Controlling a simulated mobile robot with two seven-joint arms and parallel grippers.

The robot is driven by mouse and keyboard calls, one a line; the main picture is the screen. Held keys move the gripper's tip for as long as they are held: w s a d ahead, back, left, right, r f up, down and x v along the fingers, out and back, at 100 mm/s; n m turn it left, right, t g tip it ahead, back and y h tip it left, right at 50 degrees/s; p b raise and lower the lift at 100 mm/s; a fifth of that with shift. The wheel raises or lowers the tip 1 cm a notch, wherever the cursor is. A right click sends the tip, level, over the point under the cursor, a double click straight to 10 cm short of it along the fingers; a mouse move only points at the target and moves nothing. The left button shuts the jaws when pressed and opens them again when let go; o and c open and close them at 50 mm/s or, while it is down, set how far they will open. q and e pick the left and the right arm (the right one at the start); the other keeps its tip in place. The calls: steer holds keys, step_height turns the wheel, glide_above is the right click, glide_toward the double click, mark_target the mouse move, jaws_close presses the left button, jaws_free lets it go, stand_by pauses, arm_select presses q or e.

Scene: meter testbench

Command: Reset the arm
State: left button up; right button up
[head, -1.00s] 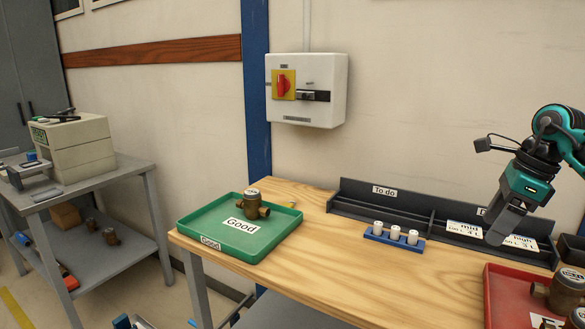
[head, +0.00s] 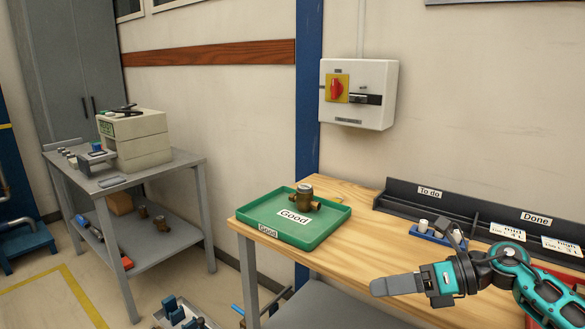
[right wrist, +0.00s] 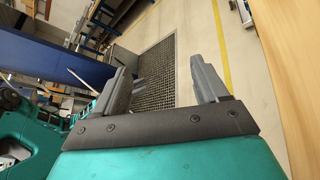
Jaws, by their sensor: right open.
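My right arm comes in from the lower right of the head view. Its gripper (head: 385,287) is held above the front part of the wooden bench (head: 345,262), pointing left. In the right wrist view the two grey fingers of the right gripper (right wrist: 165,85) stand apart with nothing between them. Beyond them that view shows floor and a dark grating. My left gripper is not in the head view.
A green "Good" tray (head: 330,232) holds a brass meter (head: 305,197). A dark rack (head: 400,199) and a blue holder with white pieces (head: 430,236) stand at the bench's back. A grey table (head: 180,167) carries a beige machine (head: 133,138) at left.

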steer(key=s+a+m+t+y, duration=0.25)
steer(key=a+m+t, duration=0.25)
steer(key=m, duration=0.3)
steer(key=s+d+f+m+h+p, duration=0.1)
steer(key=s+f+m+h, duration=0.3)
steer(key=f+m, duration=0.3)
steer(key=s+d+f+m+t+h, duration=0.1)
steer(key=s+f+m+h, duration=0.4)
steer(key=m, duration=0.9)
steer(key=s+d+f+m+t+h+p, duration=0.1)
steer(key=s+f+m+h, duration=0.4)
steer(key=s+f+m, duration=0.2)
step_height(320, 180, down, 3)
steer(key=m, duration=0.4)
steer(key=shift+s+d+r+m+p, duration=0.2)
steer(key=shift+s+d+m+p, duration=0.1)
steer(key=shift+s, duration=0.05)
